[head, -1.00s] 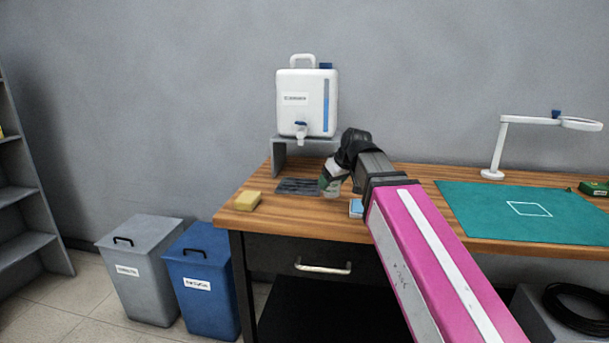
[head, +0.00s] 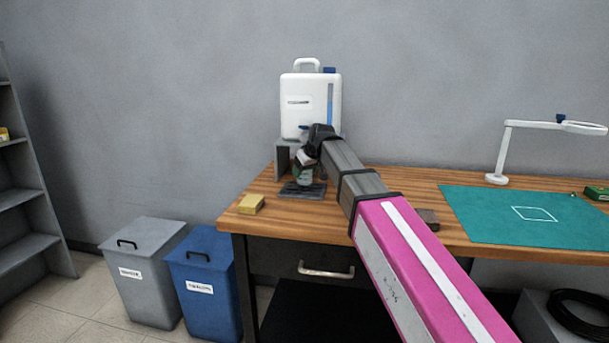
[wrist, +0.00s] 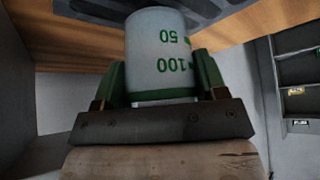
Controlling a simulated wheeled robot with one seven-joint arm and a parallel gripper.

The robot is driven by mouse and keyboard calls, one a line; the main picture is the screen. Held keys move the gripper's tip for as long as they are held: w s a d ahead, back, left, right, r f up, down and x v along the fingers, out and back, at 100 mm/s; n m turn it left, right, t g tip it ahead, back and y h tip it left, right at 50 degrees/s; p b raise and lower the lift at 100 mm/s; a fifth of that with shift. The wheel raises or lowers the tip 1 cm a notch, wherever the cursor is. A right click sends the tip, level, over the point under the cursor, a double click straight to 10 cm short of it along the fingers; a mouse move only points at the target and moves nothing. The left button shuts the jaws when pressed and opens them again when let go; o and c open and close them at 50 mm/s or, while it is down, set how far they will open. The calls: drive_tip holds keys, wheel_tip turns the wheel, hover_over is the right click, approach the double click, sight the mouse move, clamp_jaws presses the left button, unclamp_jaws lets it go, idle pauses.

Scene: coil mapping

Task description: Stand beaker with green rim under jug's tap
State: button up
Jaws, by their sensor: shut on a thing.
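The white jug (head: 311,100) stands on a grey stand (head: 283,158) at the back left of the bench. Its tap is mostly hidden behind my arm; only a bit of blue shows. My gripper (head: 304,170) is shut on the beaker (head: 305,180) just in front of the stand. The beaker, with green 50 and 100 markings, fills the middle of the wrist view (wrist: 160,50) between green fingers. It is over or on the dark drip mat (head: 302,191); I cannot tell whether it touches.
A brown block (head: 428,218) lies right of my arm. A green mat (head: 490,212) and white lamp (head: 504,150) are on the right. Grey (head: 142,265) and blue (head: 203,280) bins stand on the floor.

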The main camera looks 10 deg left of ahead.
drive_tip(key=shift+f, duration=0.75)
drive_tip(key=shift+f, duration=0.15)
drive_tip(key=o, duration=0.9)
drive_tip(key=shift+v, duration=0.8)
drive_tip(key=s+d, duration=0.8)
drive_tip(key=shift+d, duration=0.35)
